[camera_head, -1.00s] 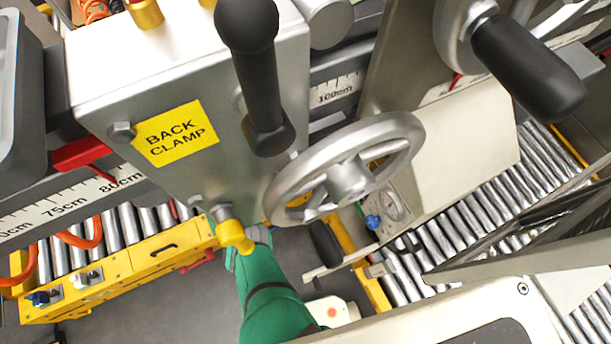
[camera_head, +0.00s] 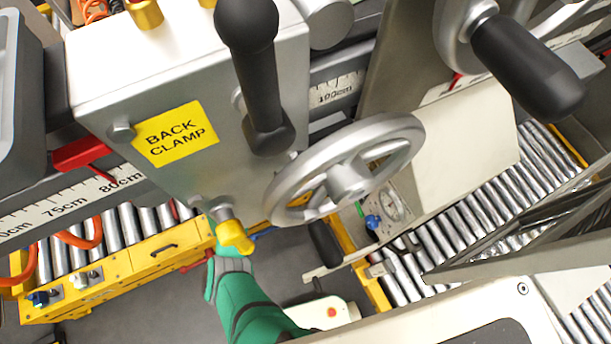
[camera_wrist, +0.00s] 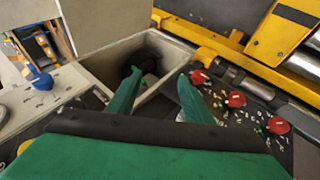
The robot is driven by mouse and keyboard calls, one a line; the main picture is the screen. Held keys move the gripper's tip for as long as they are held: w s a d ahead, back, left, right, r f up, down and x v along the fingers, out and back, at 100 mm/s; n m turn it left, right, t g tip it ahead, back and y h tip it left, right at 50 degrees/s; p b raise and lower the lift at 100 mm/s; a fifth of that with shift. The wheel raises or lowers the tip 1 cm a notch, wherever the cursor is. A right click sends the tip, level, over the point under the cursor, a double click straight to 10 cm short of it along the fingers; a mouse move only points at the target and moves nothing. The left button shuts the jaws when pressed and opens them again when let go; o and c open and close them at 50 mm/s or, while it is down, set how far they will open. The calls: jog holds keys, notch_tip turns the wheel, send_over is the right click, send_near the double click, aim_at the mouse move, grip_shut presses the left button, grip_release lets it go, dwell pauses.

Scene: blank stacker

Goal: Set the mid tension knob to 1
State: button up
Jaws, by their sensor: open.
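Three red knobs sit in a slanting row on a dark panel with white markings in the wrist view: an upper one (camera_wrist: 200,77), a middle one (camera_wrist: 235,100) and a lower one (camera_wrist: 278,125). Their labels and settings are too small to read. My gripper (camera_wrist: 159,76) is open, with its two green fingers apart and nothing seen between them. Its right finger is just left of the upper knob and apart from the middle knob. In the head view my green arm shows at bottom centre; the fingertips and red knobs are hidden behind the back clamp housing.
A grey box with a deep opening (camera_wrist: 112,72) lies beyond my fingers. A blue knob (camera_wrist: 40,80) stands left. Yellow rails (camera_wrist: 210,52) run behind the panel. The back clamp housing (camera_head: 250,60), yellow-tipped lever (camera_head: 235,237) and handwheel (camera_head: 400,130) hang close above my arm.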

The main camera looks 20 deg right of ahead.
dwell(0.3)
jog(key=w+a+f+t+y, duration=0.2)
jog(key=w+f+t+y, duration=0.25)
jog(key=w+t, duration=0.4)
jog(key=w+d+f+m+t, duration=0.1)
jog(key=f, duration=0.1)
jog(key=w+d+f+m+t+h, duration=0.1)
jog(key=d+f, duration=0.1)
jog(key=f, duration=0.1)
jog(key=w+d+f+t+h, duration=0.1)
jog(key=d+f+t, duration=0.1)
jog(key=f, duration=0.1)
jog(key=shift+d+f+m, duration=0.15)
jog(key=shift+m, duration=0.25)
jog(key=c, duration=1.1)
